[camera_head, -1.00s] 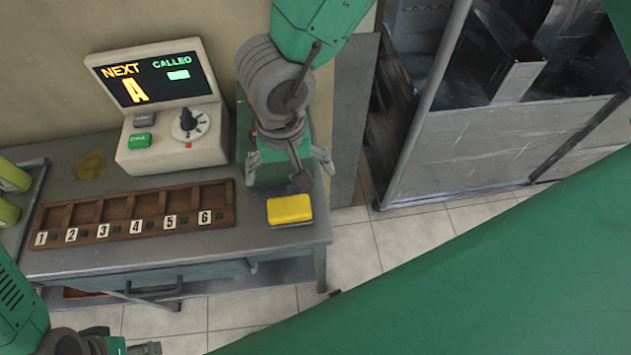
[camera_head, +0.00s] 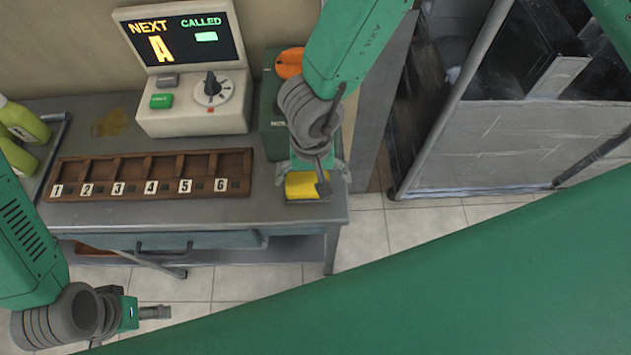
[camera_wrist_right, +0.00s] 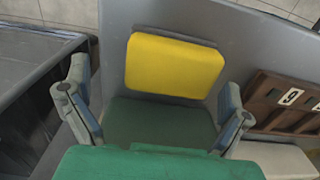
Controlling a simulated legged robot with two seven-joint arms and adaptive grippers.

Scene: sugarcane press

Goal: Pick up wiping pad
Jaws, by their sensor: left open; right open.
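The wiping pad, a yellow block (camera_head: 300,188), lies on the grey table near its front right corner. In the right wrist view the pad (camera_wrist_right: 174,66) shows its whole yellow face, beyond the fingertips. My right gripper (camera_head: 319,178) is open and points down over the pad, partly covering it in the head view. In the wrist view its fingers (camera_wrist_right: 155,88) are spread wide with nothing between them touching. My left gripper (camera_head: 155,312) is at the lower left, away from the table's front edge and far from the pad; its jaws are open but small here.
A dark green box (camera_head: 272,120) with an orange top stands just behind the pad. A brown numbered tray (camera_head: 150,172) lies to the left, below a display console (camera_head: 195,115). Yellow-green bottles (camera_head: 22,122) are at far left. A metal cabinet (camera_head: 520,150) stands right of the table.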

